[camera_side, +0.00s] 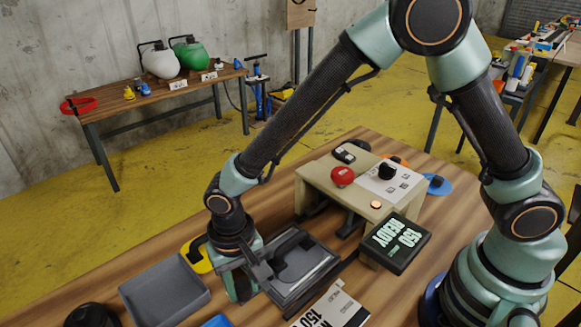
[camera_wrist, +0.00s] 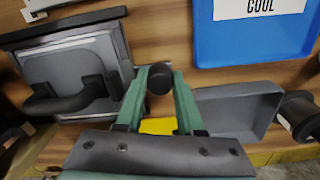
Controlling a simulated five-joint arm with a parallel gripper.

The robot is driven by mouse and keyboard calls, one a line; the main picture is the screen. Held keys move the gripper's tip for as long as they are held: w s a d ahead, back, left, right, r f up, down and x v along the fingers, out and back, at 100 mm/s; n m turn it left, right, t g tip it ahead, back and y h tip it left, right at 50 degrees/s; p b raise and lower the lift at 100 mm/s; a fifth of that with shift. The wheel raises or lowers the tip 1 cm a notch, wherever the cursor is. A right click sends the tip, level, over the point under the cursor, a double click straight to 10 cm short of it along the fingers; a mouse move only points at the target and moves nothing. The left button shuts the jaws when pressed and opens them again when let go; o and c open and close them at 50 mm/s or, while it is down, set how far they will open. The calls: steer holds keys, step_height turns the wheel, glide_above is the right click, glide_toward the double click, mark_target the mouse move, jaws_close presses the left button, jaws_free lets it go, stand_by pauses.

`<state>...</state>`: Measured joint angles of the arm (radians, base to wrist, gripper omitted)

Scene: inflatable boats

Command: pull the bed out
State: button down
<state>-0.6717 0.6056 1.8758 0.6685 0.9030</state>
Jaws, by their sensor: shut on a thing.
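The bed (camera_side: 318,262) is a flat grey plate in a dark frame, in front of the cream press. A dark handled block lies on it. In the wrist view the bed (camera_wrist: 105,48) is at the left, with the black handle (camera_wrist: 75,98) across it. My gripper (camera_side: 248,282) is low at the bed's near-left edge. In the wrist view my gripper's green fingers (camera_wrist: 160,79) are shut on a round black knob (camera_wrist: 160,78) beside the bed. The knob's join to the bed is hidden.
The cream press (camera_side: 330,180) has a red button, a dial and a display (camera_side: 397,243) reading "150 READY". A grey tray (camera_side: 165,292) is left of my gripper, a blue tray (camera_wrist: 240,45) beside it in the wrist view. A printed card (camera_side: 335,308) lies in front.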

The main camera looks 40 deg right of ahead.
steer(key=shift+a, duration=0.35)
steer(key=c, duration=0.8)
jaws_free()
steer(key=shift+d, duration=0.1)
step_height(320, 180, up, 12)
steer(key=shift+r, duration=0.1)
